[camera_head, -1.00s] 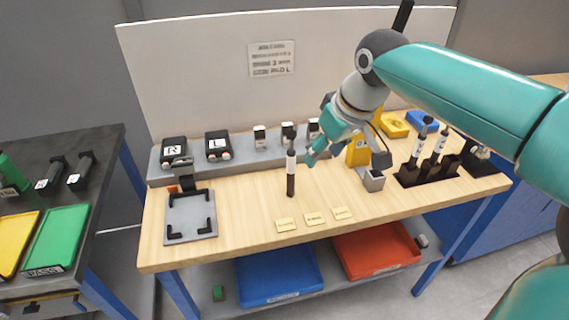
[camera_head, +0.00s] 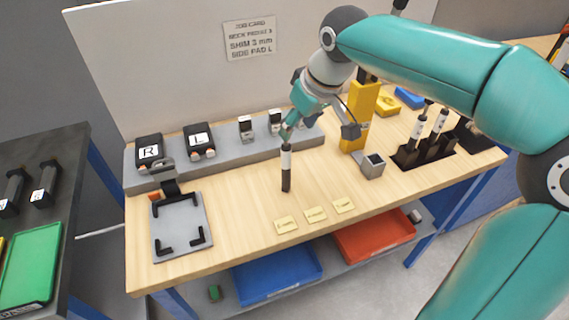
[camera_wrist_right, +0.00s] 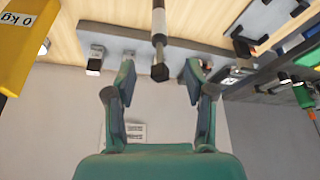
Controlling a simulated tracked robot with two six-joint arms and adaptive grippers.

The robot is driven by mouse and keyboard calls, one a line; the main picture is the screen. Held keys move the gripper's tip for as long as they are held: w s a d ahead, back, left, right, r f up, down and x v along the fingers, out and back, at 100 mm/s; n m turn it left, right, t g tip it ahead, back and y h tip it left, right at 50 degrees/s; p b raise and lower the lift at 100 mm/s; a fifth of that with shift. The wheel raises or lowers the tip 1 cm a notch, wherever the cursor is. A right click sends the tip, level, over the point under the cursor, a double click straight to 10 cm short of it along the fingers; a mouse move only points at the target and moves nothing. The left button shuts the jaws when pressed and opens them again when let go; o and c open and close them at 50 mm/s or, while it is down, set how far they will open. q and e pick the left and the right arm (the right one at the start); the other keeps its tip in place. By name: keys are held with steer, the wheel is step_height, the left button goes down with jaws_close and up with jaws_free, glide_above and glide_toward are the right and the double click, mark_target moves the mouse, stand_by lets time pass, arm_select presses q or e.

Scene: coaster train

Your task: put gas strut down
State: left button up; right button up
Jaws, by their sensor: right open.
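The gas strut (camera_head: 286,168), a slim rod with black and white sections, stands upright on the wooden bench top (camera_head: 240,225). My right gripper (camera_head: 288,132) is open at the strut's upper end and partly hides it in the head view. In the right wrist view the strut (camera_wrist_right: 158,25) comes down from the top edge. Its dark end lies between the two spread fingertips of my right gripper (camera_wrist_right: 159,74), with a visible gap on both sides. My left gripper is not in view.
A black holder (camera_head: 405,158) with several similar rods stands at the right. A yellow block (camera_head: 359,110) and a small grey block (camera_head: 371,167) are nearby. A grey fixture plate (camera_head: 180,228) lies left. Three yellow labels lie in front. Bench around the strut's base is clear.

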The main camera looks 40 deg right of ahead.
mark_target(288, 144)
steer(key=x, duration=0.5)
steer(key=shift+s, duration=0.1)
steer(key=shift+p+x, duration=0.6)
steer(key=shift+x, duration=2.05)
steer(key=shift+d, duration=0.1)
jaws_close()
steer(key=shift+w+r, duration=0.1)
steer(key=shift+w, duration=0.1)
